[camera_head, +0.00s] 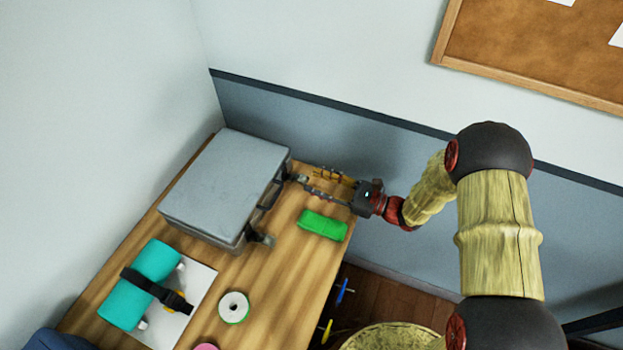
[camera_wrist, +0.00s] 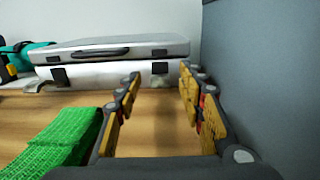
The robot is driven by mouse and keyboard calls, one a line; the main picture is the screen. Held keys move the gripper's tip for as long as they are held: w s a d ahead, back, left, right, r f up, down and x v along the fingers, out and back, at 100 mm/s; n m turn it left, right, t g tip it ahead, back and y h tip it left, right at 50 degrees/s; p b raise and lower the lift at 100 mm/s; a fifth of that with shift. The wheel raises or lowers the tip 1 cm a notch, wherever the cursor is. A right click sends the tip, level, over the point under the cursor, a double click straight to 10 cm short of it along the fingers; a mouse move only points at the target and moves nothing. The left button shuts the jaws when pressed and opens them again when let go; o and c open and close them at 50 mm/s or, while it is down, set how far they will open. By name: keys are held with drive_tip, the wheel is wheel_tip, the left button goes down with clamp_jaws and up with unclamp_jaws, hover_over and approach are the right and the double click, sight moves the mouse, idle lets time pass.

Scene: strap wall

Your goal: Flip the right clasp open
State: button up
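A grey case (camera_head: 225,185) lies shut on the wooden table, its handle (camera_head: 269,197) on the side facing my gripper. In the wrist view the case (camera_wrist: 110,72) is straight ahead. The right clasp (camera_wrist: 160,68) is a dark piece on the case front, between my fingertips in that picture; whether it is latched I cannot tell. The left clasp (camera_head: 263,239) sticks out at the case's near corner. My gripper (camera_head: 309,179) is open, pointing at the case near the right clasp, with nothing between its fingers (camera_wrist: 160,78). Contact with the clasp cannot be made out.
The blue-grey wall (camera_wrist: 255,70) is close on the gripper's right. A teal roll (camera_head: 140,285) with a black strap and a white tape roll (camera_head: 234,307) are nearer the front. A cork board (camera_head: 545,50) hangs above.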

drive_tip(key=v, duration=1)
drive_tip(key=shift+a, duration=0.1)
